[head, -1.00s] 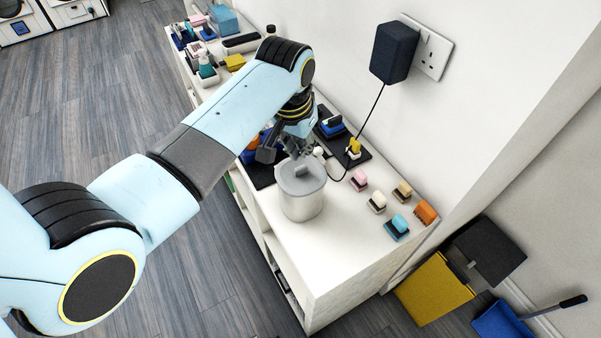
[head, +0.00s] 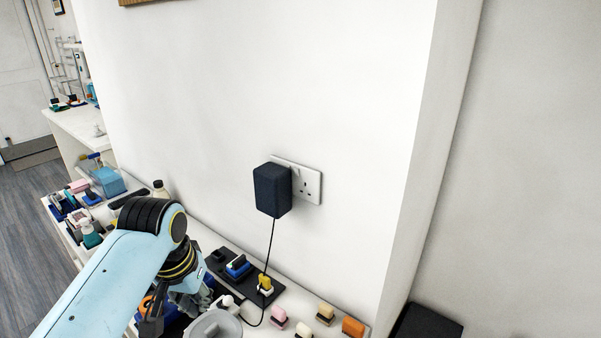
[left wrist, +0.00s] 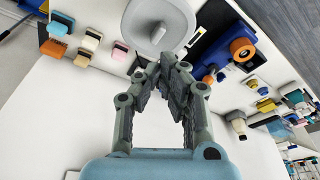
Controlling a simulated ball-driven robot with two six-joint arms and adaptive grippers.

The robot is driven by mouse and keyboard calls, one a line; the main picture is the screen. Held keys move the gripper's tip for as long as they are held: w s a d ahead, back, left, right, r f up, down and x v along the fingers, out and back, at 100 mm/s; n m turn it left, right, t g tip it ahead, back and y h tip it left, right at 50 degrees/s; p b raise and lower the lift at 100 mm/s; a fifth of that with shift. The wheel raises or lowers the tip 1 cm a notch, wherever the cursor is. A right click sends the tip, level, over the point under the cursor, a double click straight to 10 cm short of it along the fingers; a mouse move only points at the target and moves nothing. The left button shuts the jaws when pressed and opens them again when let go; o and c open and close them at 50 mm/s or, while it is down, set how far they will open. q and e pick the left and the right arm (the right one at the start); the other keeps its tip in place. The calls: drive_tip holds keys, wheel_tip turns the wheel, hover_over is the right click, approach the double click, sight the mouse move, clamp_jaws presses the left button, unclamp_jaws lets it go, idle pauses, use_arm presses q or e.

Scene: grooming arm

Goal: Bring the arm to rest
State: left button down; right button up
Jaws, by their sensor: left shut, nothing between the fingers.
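My left arm comes in from the lower left in the head view and bends down over the white shelf top. My left gripper (head: 193,303) is partly hidden behind its own wrist there. In the left wrist view the left gripper (left wrist: 164,62) has its fingertips together with nothing between them. They lie just in front of a grey-lidded canister (left wrist: 158,25), seen from above. The canister (head: 213,326) also shows at the bottom edge of the head view, just right of the gripper. I cannot tell whether the fingers touch it. My right gripper is not in view.
A dark blue adapter (head: 272,190) sits in a wall socket (head: 308,187), its cord running down to the shelf. Small coloured blocks, such as an orange one (head: 352,327), stand to the right. A black mat (head: 222,262) lies behind the gripper. The wall bounds the shelf's back.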

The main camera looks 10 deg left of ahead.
use_arm(q)
drive_tip(key=s+a+r, duration=0.1)
drive_tip(key=s+r, duration=0.2)
drive_tip(key=s, duration=0.5)
drive_tip(key=s+a+r+m+t, duration=0.1)
drive_tip(key=s+a+r, duration=0.15)
drive_tip(key=s, duration=0.45)
drive_tip(key=s+a+r, duration=0.1)
drive_tip(key=s+r, duration=0.3)
drive_tip(key=s, duration=0.4)
wheel_tip(320, 180, down, 36)
drive_tip(key=a+g+y+b, duration=0.1)
drive_tip(key=a+b, duration=0.1)
drive_tip(key=b, duration=1)
drive_tip(key=s+f+b, duration=0.6)
drive_tip(key=s+f, duration=0.4)
drive_tip(key=f, duration=0.5)
drive_tip(key=s+a+f+g+b, duration=0.1)
drive_tip(key=s+f+b, duration=0.5)
drive_tip(key=s+f, duration=0.4)
wheel_tip(320, 180, down, 6)
drive_tip(key=shift+r+n, duration=0.15)
drive_tip(key=shift+n, duration=0.15)
